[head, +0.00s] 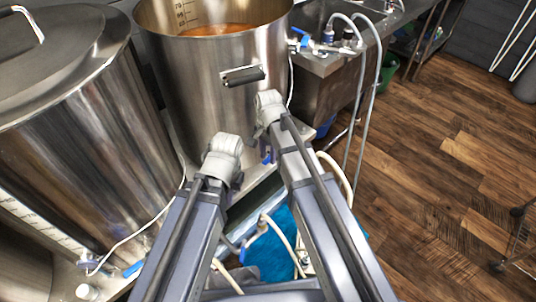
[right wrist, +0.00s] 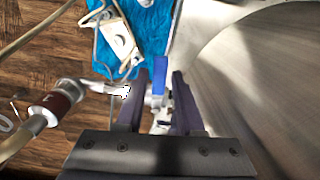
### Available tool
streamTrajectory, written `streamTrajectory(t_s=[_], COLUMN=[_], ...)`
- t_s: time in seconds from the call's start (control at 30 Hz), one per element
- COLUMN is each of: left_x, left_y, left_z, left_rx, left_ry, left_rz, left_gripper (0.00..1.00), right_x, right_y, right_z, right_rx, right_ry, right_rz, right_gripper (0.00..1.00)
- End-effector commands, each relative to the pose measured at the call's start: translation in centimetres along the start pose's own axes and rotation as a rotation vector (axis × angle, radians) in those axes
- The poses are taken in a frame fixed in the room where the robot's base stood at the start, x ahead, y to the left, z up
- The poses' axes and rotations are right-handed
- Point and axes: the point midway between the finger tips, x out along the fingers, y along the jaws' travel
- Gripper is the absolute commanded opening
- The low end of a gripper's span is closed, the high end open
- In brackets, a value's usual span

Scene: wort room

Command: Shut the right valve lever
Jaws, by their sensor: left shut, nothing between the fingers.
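The right valve's blue lever (right wrist: 159,66) points towards the top of the right wrist view, with its metal valve body (right wrist: 158,98) below it. My right gripper (right wrist: 160,76) is open, one finger on each side of the lever, with visible gaps. In the head view a bit of blue lever (head: 267,158) shows beside my right arm, low at the front of the open steel kettle (head: 215,75). There my right gripper's fingers are hidden behind its arm. My left gripper (head: 222,160) is shut and empty, left of the lever; its fingertips are mostly hidden.
A lidded steel kettle (head: 85,130) stands at left, with another blue lever (head: 132,269) near its base. Pale hoses and a blue cloth (head: 280,245) lie below my arms. A hose with a brown-red fitting (right wrist: 63,97) is left of my right gripper. Wooden floor (head: 440,170) is open at right.

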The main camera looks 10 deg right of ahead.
Motion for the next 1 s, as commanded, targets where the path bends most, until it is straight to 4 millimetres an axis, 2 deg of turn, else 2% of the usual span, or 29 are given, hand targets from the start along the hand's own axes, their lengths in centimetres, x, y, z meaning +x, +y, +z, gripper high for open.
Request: streamTrajectory(t_s=[0.03,0.13,0.57,0.77,1.0], left_x=[0.0,0.0,0.0,0.0,0.0], left_y=[0.0,0.0,0.0,0.0,0.0], left_z=[0.0,0.0,0.0,0.0,0.0], left_rx=[0.0,0.0,0.0,0.0,0.0], left_ry=[0.0,0.0,0.0,0.0,0.0], left_rz=[0.0,0.0,0.0,0.0,0.0], left_gripper=[0.0,0.0,0.0,0.0,0.0], right_x=[0.0,0.0,0.0,0.0,0.0], right_y=[0.0,0.0,0.2,1.2,2.9], right_z=[0.0,0.0,0.0,0.0,-0.5], right_rx=[0.0,0.0,-0.014,-0.147,-0.408], right_ry=[0.0,0.0,0.0,0.0,0.0], right_rz=[0.0,0.0,0.0,0.0,0.001], right_gripper=[0.44,0.53,0.53,0.53,0.53])
